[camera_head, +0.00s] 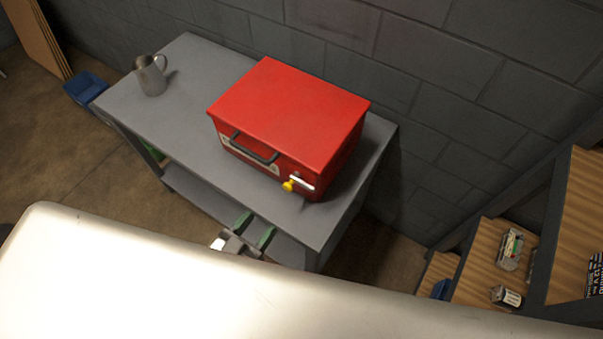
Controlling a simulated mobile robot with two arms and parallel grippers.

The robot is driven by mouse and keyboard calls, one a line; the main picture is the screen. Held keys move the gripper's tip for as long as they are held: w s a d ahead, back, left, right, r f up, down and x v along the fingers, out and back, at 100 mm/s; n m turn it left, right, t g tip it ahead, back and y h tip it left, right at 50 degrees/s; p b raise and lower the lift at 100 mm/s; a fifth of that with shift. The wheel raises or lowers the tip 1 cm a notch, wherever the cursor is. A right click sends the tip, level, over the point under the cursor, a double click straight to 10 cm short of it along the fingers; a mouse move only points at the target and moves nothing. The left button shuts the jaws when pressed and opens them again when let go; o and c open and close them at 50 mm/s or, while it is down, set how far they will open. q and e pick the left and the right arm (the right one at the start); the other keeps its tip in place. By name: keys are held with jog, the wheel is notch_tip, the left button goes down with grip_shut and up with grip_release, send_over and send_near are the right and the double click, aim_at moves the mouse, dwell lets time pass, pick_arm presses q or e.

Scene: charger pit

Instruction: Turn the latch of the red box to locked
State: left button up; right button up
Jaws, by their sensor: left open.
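The red box (290,103) sits shut on the grey table, with a dark handle (253,149) on its front face. Its latch (299,183) is at the right part of the front face, with a silver bar and a yellow tip at the lower left. My left gripper (254,230) is in front of the table's front edge, below and apart from the box. Its two green-padded fingers are spread and nothing is between them. The rest of that arm is hidden behind a large pale surface at the bottom. My right gripper is not in view.
A metal jug (151,77) stands at the left end of the grey table (185,102). A block wall (430,70) runs behind. Wooden shelves (484,262) with small items stand at right. A blue bin (84,88) is on the floor at left.

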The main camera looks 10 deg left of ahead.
aim_at(286, 189)
pick_arm(q)
jog(key=x, duration=0.9)
jog(key=shift+w+d+r+p, duration=0.15)
jog(key=shift+w+r+p, duration=0.1)
jog(key=shift+r+p, duration=0.1)
jog(key=shift+w+d, duration=0.15)
jog(key=shift+w, duration=0.3)
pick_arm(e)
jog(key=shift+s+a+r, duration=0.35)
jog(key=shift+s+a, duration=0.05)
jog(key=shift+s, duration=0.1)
pick_arm(q)
jog(key=c, duration=0.9)
jog(key=shift+o, duration=0.2)
